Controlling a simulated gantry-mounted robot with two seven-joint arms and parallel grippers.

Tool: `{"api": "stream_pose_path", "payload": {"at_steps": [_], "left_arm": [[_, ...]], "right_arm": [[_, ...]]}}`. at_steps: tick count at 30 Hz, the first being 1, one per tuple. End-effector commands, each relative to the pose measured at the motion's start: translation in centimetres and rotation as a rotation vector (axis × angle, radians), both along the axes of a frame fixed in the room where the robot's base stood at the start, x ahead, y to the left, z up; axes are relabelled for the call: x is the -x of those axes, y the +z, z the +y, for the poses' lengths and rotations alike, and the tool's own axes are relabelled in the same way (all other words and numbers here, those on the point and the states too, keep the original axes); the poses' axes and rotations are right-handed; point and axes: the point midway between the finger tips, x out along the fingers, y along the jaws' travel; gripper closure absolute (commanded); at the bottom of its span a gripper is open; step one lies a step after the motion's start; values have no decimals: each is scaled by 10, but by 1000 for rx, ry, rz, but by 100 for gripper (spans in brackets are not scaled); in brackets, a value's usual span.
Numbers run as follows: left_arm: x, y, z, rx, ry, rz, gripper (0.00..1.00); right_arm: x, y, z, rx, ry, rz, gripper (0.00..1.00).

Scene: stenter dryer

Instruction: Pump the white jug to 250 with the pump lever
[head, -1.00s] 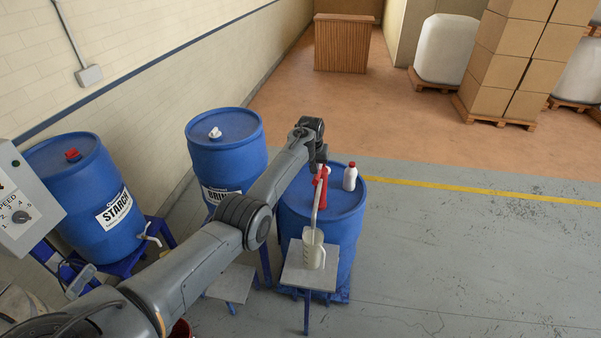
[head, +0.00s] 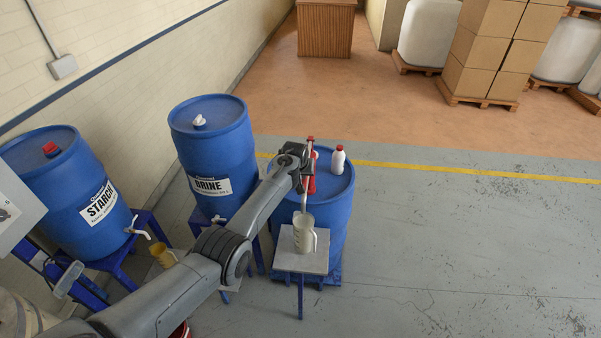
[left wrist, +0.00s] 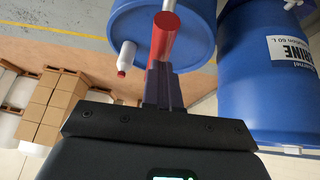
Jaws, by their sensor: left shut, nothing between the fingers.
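The white jug (head: 304,236) stands upright on a small grey stand (head: 301,262) in front of the right-hand blue drum (head: 340,215). A pale spout comes down from the red pump (head: 311,181) on that drum to above the jug. The liquid level and scale cannot be read. My left gripper (head: 303,172) is at the pump, partly hiding it. In the left wrist view the red pump lever (left wrist: 165,38) lies just beyond my left fingertips (left wrist: 160,68). The fingers are shut with nothing between them; whether they touch the lever is unclear. My right gripper is not in view.
A white bottle with a red cap (head: 338,160) stands on the same drum. The brine drum (head: 213,150) and starch drum (head: 65,185) stand to the left on blue frames. A yellow jug (head: 162,256) is between them. The floor to the right is clear.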

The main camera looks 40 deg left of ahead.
Motion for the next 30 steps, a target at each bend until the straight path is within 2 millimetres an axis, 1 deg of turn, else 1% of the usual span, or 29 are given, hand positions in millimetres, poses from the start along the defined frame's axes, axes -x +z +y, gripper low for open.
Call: {"api": "stream_pose_path", "payload": {"at_steps": [1, 8, 11, 14, 17, 23, 24, 25, 30], "left_arm": [[6, -17, -3, 6, -4, 25, 100], [6, -17, -4, 7, -4, 26, 100], [6, -13, -4, 7, -4, 25, 100], [6, -6, -3, 6, -5, 24, 100], [5, 7, -2, 6, -5, 22, 100], [3, 47, 3, 0, -5, 5, 100], [5, 42, 2, 0, -5, 7, 100], [7, 45, 1, -2, -5, 4, 100], [17, 63, -4, -2, -4, 1, 100]], "right_arm": [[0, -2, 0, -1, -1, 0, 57], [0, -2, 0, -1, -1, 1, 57], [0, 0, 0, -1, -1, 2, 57], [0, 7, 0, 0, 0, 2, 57], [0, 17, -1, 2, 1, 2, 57], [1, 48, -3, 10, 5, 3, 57], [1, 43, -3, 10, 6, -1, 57], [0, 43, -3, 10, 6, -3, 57], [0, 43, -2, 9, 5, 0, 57]]}}
